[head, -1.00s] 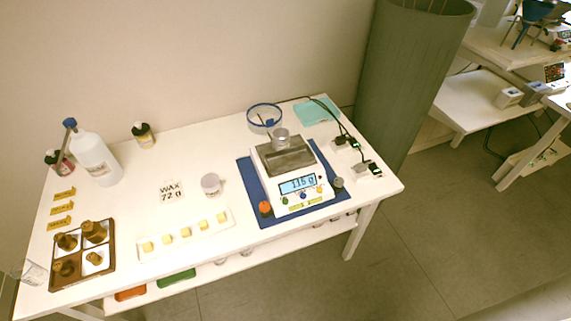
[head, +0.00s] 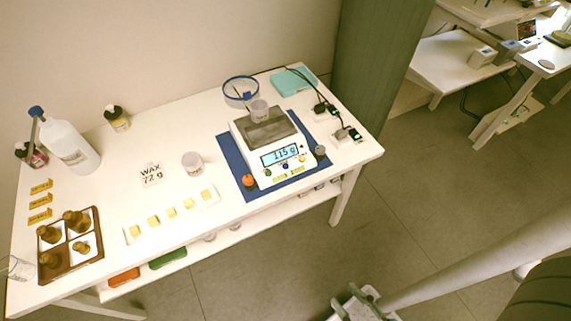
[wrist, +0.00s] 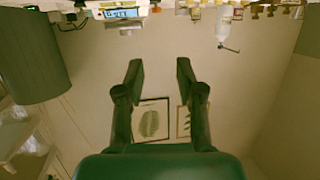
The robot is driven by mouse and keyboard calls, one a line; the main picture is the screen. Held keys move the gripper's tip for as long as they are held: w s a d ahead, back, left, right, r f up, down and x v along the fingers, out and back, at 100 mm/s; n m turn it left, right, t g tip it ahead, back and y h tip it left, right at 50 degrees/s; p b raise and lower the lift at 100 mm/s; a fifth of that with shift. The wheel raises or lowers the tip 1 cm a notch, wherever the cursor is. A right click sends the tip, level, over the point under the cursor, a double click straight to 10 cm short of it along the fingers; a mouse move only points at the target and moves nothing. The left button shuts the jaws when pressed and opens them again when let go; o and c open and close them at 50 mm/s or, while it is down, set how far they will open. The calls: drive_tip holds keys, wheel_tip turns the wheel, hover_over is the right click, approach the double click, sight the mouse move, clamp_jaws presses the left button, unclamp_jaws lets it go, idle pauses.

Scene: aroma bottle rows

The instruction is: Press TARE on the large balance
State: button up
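The large balance (head: 285,172) is white with a grey pan and stands on a blue mat (head: 235,152). In the wrist view the balance (wrist: 122,4) shows upside down at the top edge. My gripper (wrist: 160,68) has its two fingers apart with nothing between them.
An orange-topped item (head: 248,181) and a grey knob-like item (head: 320,151) flank the balance front. Cables and plugs (head: 345,136) lie right.

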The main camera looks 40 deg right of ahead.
clamp_jaws()
idle(1.0)
